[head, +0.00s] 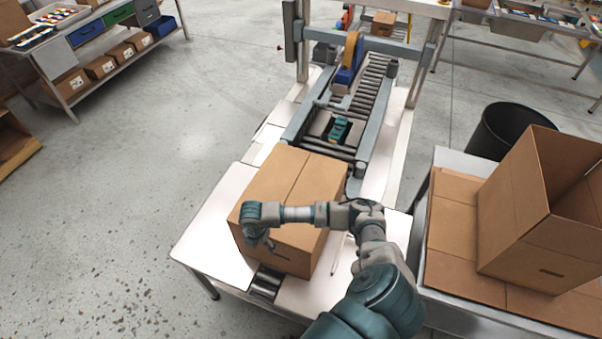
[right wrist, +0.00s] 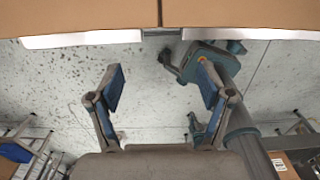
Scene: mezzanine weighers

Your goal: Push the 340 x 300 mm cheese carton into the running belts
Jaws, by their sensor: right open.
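The closed brown cheese carton (head: 290,190) sits on the white-topped infeed table, its long top seam pointing towards the machine. Its far end is close to the mouth of the roller lane between two grey-blue side rails (head: 372,130). A teal unit (head: 339,129) shows in that lane; whether any belt runs cannot be told. My right gripper (head: 260,238) is at the carton's near side, its forearm crossing in front of the carton. In the right wrist view it is open and empty (right wrist: 162,82), with the carton (right wrist: 90,14) along the top edge. Contact cannot be told. My left gripper is not in view.
An open empty carton (head: 530,215) stands on flat cardboard on the right-hand bench (head: 435,300). A black bin (head: 510,125) is behind it. A machine post (head: 301,40) rises beyond the lane. The floor at left is clear.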

